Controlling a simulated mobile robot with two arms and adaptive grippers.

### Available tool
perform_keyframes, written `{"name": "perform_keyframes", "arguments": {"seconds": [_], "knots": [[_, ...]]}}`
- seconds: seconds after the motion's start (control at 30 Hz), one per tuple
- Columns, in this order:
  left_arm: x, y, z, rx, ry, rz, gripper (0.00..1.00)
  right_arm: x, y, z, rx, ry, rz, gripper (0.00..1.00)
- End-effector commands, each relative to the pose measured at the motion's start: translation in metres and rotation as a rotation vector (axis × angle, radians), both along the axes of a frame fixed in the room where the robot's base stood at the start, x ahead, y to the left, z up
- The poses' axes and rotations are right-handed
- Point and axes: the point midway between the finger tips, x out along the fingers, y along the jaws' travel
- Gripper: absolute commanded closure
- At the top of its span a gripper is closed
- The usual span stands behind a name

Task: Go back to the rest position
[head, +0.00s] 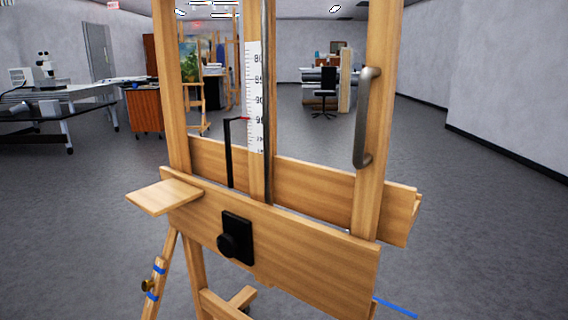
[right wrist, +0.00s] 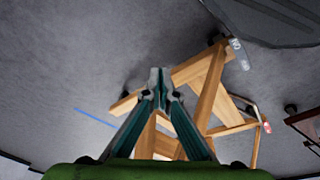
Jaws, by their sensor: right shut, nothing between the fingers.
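A wooden easel (head: 290,250) stands close in front of me in the head view. It has a black knob (head: 228,246) on its lower board, a metal handle (head: 367,118) on its right post, and a white scale (head: 254,98) with a red pointer. My right gripper (right wrist: 160,80) shows in the right wrist view, its fingertips together with nothing between them. Wooden legs and bars of an easel (right wrist: 208,97) lie beyond it there; I cannot tell the distance. Neither gripper shows in the head view.
A table with a microscope (head: 44,70) and an orange-brown cabinet (head: 144,108) stand at the left. Another easel and a black chair (head: 325,88) are farther back. Grey floor (head: 460,220) is open to the right, up to a wall.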

Motion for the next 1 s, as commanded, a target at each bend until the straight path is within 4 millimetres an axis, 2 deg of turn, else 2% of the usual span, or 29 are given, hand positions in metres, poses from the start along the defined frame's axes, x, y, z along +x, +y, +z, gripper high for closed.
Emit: {"name": "perform_keyframes", "arguments": {"seconds": [0.27, 0.5, 0.7, 0.9, 1.0], "knots": [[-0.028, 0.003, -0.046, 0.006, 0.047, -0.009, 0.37, -0.029, -0.003, -0.046, -0.005, 0.049, 0.008, 1.00], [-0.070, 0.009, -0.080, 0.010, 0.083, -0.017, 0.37, -0.071, -0.009, -0.080, -0.009, 0.084, 0.016, 1.00], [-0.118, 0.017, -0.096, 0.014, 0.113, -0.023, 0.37, -0.118, -0.017, -0.096, -0.014, 0.115, 0.023, 1.00], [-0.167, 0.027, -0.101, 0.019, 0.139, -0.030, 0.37, -0.168, -0.027, -0.102, -0.018, 0.141, 0.029, 1.00], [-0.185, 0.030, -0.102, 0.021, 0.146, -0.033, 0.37, -0.185, -0.030, -0.102, -0.020, 0.148, 0.031, 1.00]]}}
